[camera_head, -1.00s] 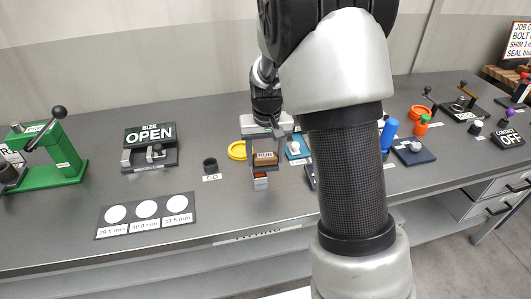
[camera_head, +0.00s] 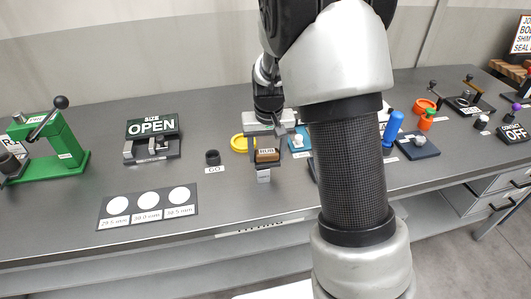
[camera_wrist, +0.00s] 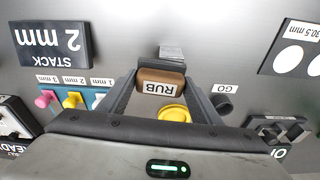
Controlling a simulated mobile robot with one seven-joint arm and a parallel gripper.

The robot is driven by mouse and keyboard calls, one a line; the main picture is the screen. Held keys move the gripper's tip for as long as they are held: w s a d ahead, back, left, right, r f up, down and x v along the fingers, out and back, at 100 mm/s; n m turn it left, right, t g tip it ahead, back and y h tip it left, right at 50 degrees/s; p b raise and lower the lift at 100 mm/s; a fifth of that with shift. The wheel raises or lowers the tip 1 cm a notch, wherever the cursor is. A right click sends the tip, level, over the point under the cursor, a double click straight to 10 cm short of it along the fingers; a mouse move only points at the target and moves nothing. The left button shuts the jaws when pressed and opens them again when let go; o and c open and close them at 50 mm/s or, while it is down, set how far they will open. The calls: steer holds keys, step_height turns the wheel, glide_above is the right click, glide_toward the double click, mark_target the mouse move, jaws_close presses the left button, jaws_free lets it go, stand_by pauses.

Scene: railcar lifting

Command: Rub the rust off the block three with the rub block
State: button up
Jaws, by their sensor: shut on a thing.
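The rub block (camera_head: 267,155) is a brown block with a white RUB label. My gripper (camera_head: 266,160) is shut on it, above the table's front part. In the wrist view the rub block (camera_wrist: 161,86) sits between my two fingers. A small grey block (camera_head: 264,175) shows just below and in front of the rub block. It also shows in the wrist view (camera_wrist: 172,53), beyond the rub block, with plain grey faces. I see no rust colour on its visible faces. Its number cannot be read, and whether the rub block touches it is unclear.
A yellow ring (camera_head: 238,143) lies behind my gripper. A dark cup (camera_head: 212,157) with a GO label stands to the left. A card with three white discs (camera_head: 147,207) lies at the front left. A blue cylinder (camera_head: 392,128) stands right of my arm.

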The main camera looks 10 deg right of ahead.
steer(key=r+p, duration=0.2)
steer(key=r, duration=0.1)
steer(key=shift+d+r, duration=0.2)
steer(key=shift+r+p, duration=1.65)
steer(key=shift+r, duration=0.8)
